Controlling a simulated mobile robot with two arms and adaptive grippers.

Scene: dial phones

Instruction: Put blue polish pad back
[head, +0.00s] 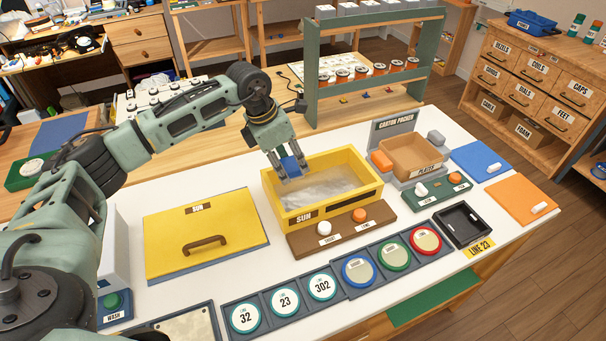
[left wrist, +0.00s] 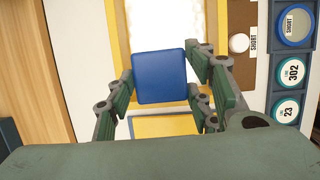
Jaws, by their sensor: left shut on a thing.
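The blue polish pad (head: 291,166) is a small blue block held between the fingers of my left gripper (head: 287,168). It hangs over the back left part of the open yellow box marked SUN (head: 344,204), above the pale surface inside. In the left wrist view the pad's square blue face (left wrist: 159,78) shows between the two pairs of fingers, with the yellow box beyond it. The far side of the pad is hidden. My right gripper is not in view.
A yellow lid (head: 172,235) with a brown handle lies left of the box. A two-knob panel (head: 341,233) and a row of round discs (head: 359,271) lie in front. Blue (head: 475,158) and orange (head: 514,197) mats with white pieces lie right. A green shelf rack (head: 312,65) stands behind.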

